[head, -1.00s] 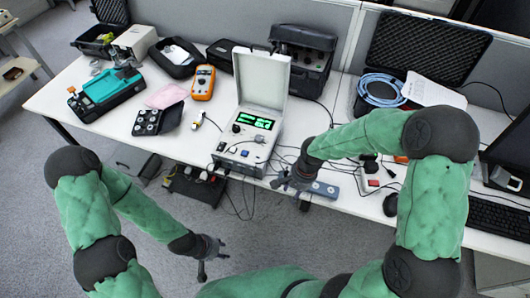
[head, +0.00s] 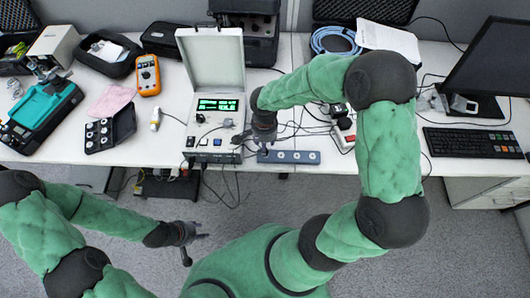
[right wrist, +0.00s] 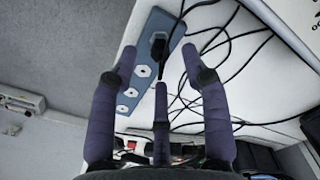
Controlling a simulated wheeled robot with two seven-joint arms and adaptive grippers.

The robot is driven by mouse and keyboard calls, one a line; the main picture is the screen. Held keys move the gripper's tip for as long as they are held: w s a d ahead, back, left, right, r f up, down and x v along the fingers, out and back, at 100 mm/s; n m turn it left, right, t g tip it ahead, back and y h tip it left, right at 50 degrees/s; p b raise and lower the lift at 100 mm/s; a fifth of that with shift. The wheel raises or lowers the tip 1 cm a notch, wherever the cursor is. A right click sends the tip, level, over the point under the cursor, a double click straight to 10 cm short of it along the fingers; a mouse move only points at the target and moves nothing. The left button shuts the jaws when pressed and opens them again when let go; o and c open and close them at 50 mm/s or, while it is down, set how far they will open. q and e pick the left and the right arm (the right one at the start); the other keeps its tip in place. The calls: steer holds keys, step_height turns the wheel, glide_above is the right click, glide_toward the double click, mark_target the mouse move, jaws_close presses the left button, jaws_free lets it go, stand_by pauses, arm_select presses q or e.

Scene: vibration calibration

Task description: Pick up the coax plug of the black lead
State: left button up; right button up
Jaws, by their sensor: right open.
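Black leads run along the table's front edge between the calibration unit (head: 214,145) and the blue-grey socket strip (head: 288,157). In the right wrist view, a black plug (right wrist: 158,45) sits at one end of the strip (right wrist: 146,70), with a black lead near it. I cannot tell whether it is the coax plug of the black lead. My right gripper (head: 262,138) is over the strip's left end, beside the unit. In the right wrist view its fingers (right wrist: 159,66) are spread, with nothing visibly held. My left gripper (head: 192,244) is open and empty, low in front of the table.
The unit's raised lid (head: 212,68) stands left of my right arm. An orange multimeter (head: 148,75) and a black tray (head: 110,128) lie further left. A power block (head: 344,132), a keyboard (head: 470,142) and a monitor (head: 487,62) are to the right. Loose cables hang below the table edge.

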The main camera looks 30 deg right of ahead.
step_height(320, 180, down, 5)
steer(key=shift+b, duration=0.95)
steer(key=shift+s, duration=0.1)
jaws_close()
